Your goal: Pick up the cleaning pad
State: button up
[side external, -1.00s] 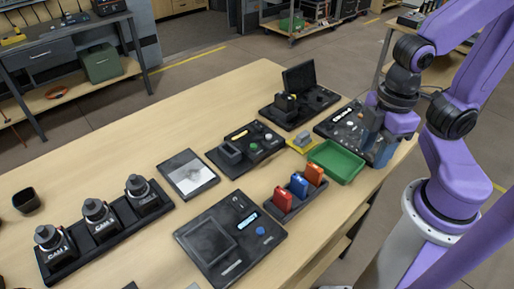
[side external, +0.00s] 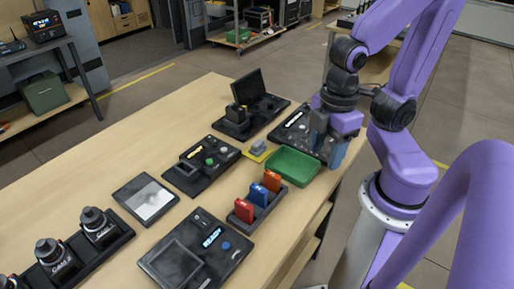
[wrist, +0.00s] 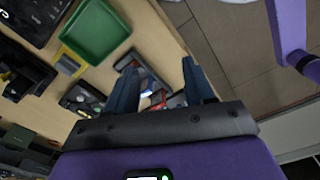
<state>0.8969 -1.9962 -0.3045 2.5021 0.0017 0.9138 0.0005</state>
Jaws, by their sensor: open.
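A small grey block sits on a yellow base (side external: 257,153), beside a green tray, in the side view. It may be the cleaning pad, but I cannot tell for sure. The yellow base also shows in the wrist view (wrist: 68,62), left of my fingers.
The green tray (side external: 291,168) lies close to my gripper. A rack (side external: 255,204) holds red, blue and orange blocks. Black panels (side external: 200,258), a framed grey-white plate (side external: 146,198) and a camera rack (side external: 118,235) stand on the wooden table (side external: 105,160).

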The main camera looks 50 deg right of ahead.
notch_tip(320, 180, up, 2)
jog(key=r+m, duration=0.1)
jog(key=m, duration=3)
send_over(258, 143)
jog(key=f, duration=1.2)
jog(key=shift+s+f, duration=0.15)
jog(key=shift+s, duration=0.2)
jog(key=shift+w+f, duration=0.2)
jog(key=shift+f, duration=0.7)
jog(key=shift+w+f, duration=0.15)
jog(key=shift+f, duration=1.6)
jog(key=shift+c, duration=0.3)
